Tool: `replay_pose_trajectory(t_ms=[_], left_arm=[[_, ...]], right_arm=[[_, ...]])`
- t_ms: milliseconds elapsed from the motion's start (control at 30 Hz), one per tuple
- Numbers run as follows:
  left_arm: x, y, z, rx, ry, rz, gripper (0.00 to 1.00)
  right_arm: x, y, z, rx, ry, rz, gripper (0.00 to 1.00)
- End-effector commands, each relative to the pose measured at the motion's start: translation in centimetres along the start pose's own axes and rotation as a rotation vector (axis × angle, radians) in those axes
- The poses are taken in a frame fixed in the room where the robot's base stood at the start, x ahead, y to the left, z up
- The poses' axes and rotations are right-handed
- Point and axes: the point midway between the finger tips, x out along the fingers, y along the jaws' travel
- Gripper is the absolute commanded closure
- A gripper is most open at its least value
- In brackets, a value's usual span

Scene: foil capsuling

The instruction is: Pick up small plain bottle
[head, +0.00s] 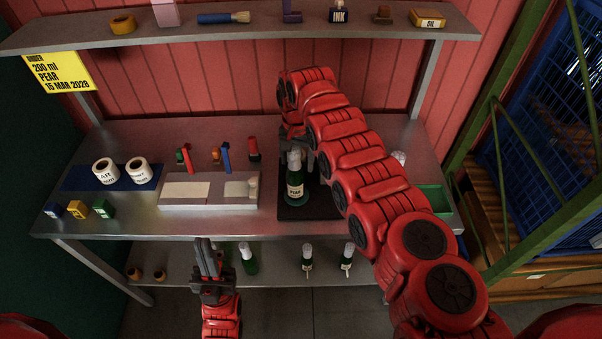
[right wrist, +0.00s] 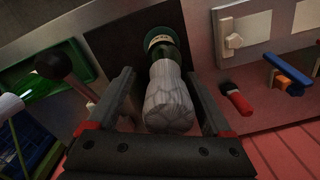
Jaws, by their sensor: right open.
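A small green bottle (head: 295,189) with a pale PEAR label and a whitish foil top stands upright on a black mat (head: 325,205). In the right wrist view its crinkled foil top (right wrist: 168,98) lies between the fingers of my right gripper (right wrist: 168,112). That gripper is open, with a finger on each side of the foil. In the head view my right gripper (head: 296,140) is above and behind the bottle, partly hidden by my arm. My left gripper (head: 206,258) is in front of the bench, low and left of the bottle; its finger gap is unclear.
Small bottles (head: 248,260) stand on the lower shelf. A grey block with pale pads (head: 185,191) lies left of the mat, with coloured tools (head: 225,158) behind it. Label rolls (head: 138,171) stand at the left. A green tray (head: 437,198) is at the right.

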Motion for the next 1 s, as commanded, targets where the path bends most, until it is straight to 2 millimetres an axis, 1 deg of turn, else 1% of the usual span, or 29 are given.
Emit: replay_pose_trajectory(t_ms=[100,167,200,267,400,467,500,567,600,1000], left_arm=[[-0.05,0.0,0.01,0.0,0.0,0.0,1.0],[-0.05,-0.01,0.01,0.0,0.0,0.0,1.0],[-0.06,-0.01,0.01,0.0,0.0,0.0,1.0],[-0.05,-0.01,0.0,0.0,0.0,0.0,1.0],[-0.06,-0.01,0.01,0.0,0.0,0.0,1.0],[-0.05,0.0,0.01,0.0,0.0,0.0,1.0],[-0.05,0.0,0.01,0.0,0.0,0.0,1.0],[-0.06,0.0,0.01,0.0,0.0,0.0,1.0],[-0.06,0.0,0.01,0.0,0.0,0.0,1.0],[-0.06,0.0,0.01,0.0,0.0,0.0,1.0]], right_arm=[[-0.05,-0.06,0.0,-0.001,0.001,-0.001,0.16],[-0.06,-0.06,0.0,-0.001,0.001,-0.001,0.27],[-0.07,-0.06,-0.01,-0.001,0.001,-0.001,0.34],[-0.08,-0.06,-0.01,-0.001,0.001,-0.001,0.45],[-0.08,-0.04,-0.03,0.0,0.001,-0.001,0.7],[-0.09,-0.03,-0.04,0.0,0.001,-0.001,0.81],[-0.09,-0.03,-0.05,0.0,0.001,-0.001,0.88],[-0.08,-0.02,-0.04,0.0,0.001,-0.001,0.99],[-0.07,-0.01,-0.04,0.0,0.001,-0.001,1.0],[-0.05,-0.05,0.01,-0.001,0.0,-0.001,1.0]])
